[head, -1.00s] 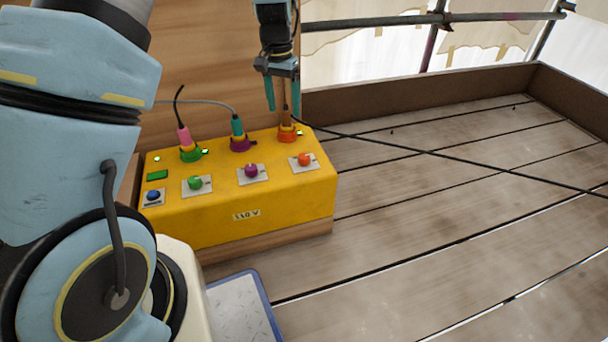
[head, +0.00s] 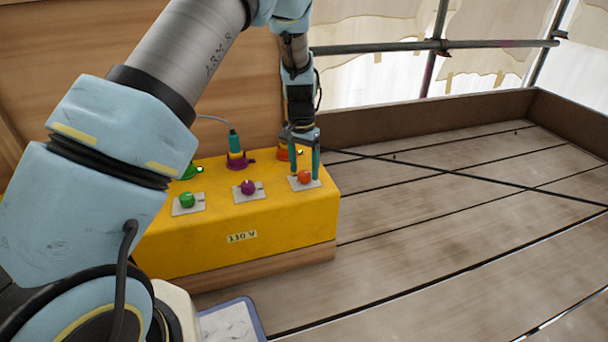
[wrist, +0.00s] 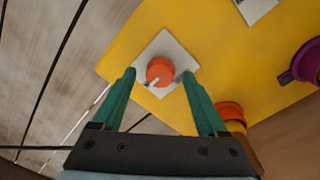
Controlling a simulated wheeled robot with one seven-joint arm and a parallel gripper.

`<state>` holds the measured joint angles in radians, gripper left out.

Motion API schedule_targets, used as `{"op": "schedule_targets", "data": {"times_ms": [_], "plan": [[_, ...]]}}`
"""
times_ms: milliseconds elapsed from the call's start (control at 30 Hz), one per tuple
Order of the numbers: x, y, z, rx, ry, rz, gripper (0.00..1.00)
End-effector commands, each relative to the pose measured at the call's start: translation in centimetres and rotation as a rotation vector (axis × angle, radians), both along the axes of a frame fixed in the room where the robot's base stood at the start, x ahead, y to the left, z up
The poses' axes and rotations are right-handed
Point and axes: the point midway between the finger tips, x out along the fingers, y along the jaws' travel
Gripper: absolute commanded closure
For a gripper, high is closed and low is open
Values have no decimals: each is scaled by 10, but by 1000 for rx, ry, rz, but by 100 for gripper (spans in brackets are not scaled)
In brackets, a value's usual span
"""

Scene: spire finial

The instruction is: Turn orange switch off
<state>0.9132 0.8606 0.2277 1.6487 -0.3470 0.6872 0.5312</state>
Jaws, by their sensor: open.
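The orange switch (head: 304,177) is a round knob on a pale square plate at the right end of the yellow 110 V box (head: 215,245). In the wrist view the orange switch (wrist: 160,71) shows a pale pointer toward its lower left. My gripper (head: 305,178) is open, its two teal fingers pointing down on either side of the knob in the head view. In the wrist view my gripper (wrist: 158,78) has its fingertips to the left and right of the knob, with gaps on both sides. I cannot tell its exact height above the plate.
A purple knob (head: 248,187) and a green knob (head: 187,200) sit left on the same box. Behind them are a purple socket with a teal plug (head: 235,147) and an orange socket (head: 283,153). A black cable crosses the planks (head: 450,220), which are otherwise clear.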

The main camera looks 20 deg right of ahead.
Motion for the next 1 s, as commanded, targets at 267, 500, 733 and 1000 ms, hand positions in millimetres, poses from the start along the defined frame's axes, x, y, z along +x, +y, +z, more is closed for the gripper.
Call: {"op": "schedule_targets", "data": {"times_ms": [267,500,733,1000], "plan": [[0,0,-9,0,-1,-1,25],[0,0,-8,1,-1,0,36],[0,0,-8,1,-1,0,62],[0,0,-8,0,0,0,92]]}}
